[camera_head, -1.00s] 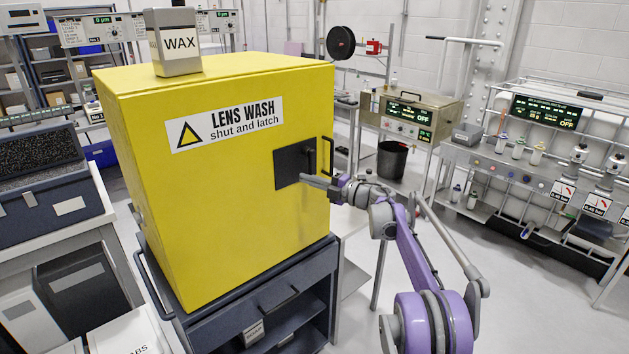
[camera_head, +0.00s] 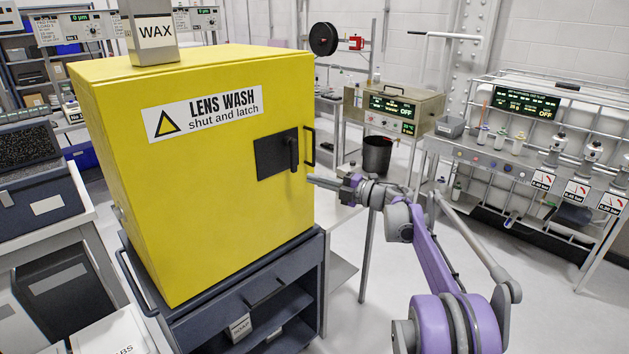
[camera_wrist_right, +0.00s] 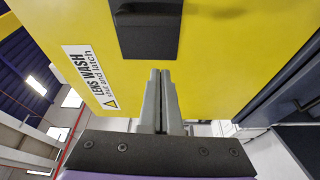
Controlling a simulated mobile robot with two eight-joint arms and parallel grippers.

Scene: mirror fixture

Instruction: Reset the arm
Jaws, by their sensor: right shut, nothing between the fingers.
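My right arm (camera_head: 435,250) is purple and grey and reaches in from the lower right in the head view. Its gripper (camera_head: 312,180) is shut and empty, beside the right edge of the yellow lens wash cabinet. In the right wrist view the two grey fingers (camera_wrist_right: 160,75) lie together, pointing at the yellow front. The cabinet (camera_head: 215,220) has its door shut flush, with a dark latch plate and upright handle (camera_head: 293,155). The fingertips appear apart from the handle. The dark latch plate also shows in the right wrist view (camera_wrist_right: 147,30). My left gripper is out of view.
A wax tin (camera_head: 152,35) stands on the cabinet top. The cabinet sits on a dark cart (camera_head: 240,310). A black bucket (camera_head: 377,155) and a bench with a rack of bottles (camera_head: 530,135) stand to the right. Bare floor lies between the bench and my arm.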

